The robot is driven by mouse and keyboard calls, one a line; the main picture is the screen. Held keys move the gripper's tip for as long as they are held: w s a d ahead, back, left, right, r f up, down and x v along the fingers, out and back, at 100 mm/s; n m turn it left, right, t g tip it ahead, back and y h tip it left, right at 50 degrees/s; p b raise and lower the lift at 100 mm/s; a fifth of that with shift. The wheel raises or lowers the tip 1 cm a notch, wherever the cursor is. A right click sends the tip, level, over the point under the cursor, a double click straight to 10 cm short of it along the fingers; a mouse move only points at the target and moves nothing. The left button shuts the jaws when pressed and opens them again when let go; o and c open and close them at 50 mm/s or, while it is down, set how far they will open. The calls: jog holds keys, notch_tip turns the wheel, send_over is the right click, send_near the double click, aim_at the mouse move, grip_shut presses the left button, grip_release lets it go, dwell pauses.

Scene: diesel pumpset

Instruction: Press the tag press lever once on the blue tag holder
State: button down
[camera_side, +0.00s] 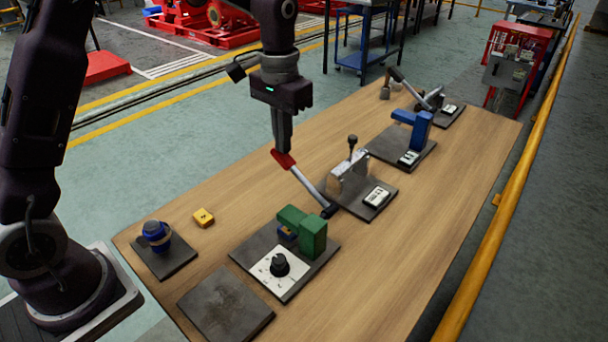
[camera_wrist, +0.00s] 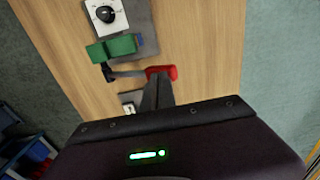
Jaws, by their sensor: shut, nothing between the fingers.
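The tag press is a green block (camera_side: 313,238) with a green head (camera_side: 291,216) on a dark base plate; it also shows in the wrist view (camera_wrist: 121,45). Under the head sits a small blue piece (camera_side: 287,233), apparently the tag holder, mostly hidden. The grey lever (camera_side: 312,191) slants up from a black pivot beside the press to a red handle (camera_side: 283,160). My gripper (camera_side: 283,150) is shut and empty, its fingertips right at the red handle, which also shows in the wrist view (camera_wrist: 162,72). I cannot tell whether they touch it.
A dial plate (camera_side: 279,270) is on the press base. A blue round part (camera_side: 156,236) and a yellow block (camera_side: 203,218) are at left; an empty dark plate (camera_side: 226,306) is in front. Other fixtures, including a blue one (camera_side: 421,131), stand farther back. The wooden table's right front is clear.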

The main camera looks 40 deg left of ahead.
aim_at(280, 163)
jog(key=shift+f, duration=0.85)
jog(key=shift+a+f, duration=0.25)
jog(key=shift+f, duration=0.9)
jog(key=shift+a+f, duration=0.25)
jog(key=shift+f, duration=0.9)
notch_tip(280, 163, up, 13)
jog(key=d, duration=0.1)
jog(key=shift+d, duration=0.2)
jog(key=s+r+t, duration=0.3)
jog(key=s+r, duration=0.4)
jog(key=s, duration=0.5)
jog(key=s+f+t, duration=0.2)
jog(key=s+f, duration=0.2)
jog(key=s, duration=1.1)
jog(key=shift+f+t, duration=0.2)
jog(key=shift+t, duration=0.1)
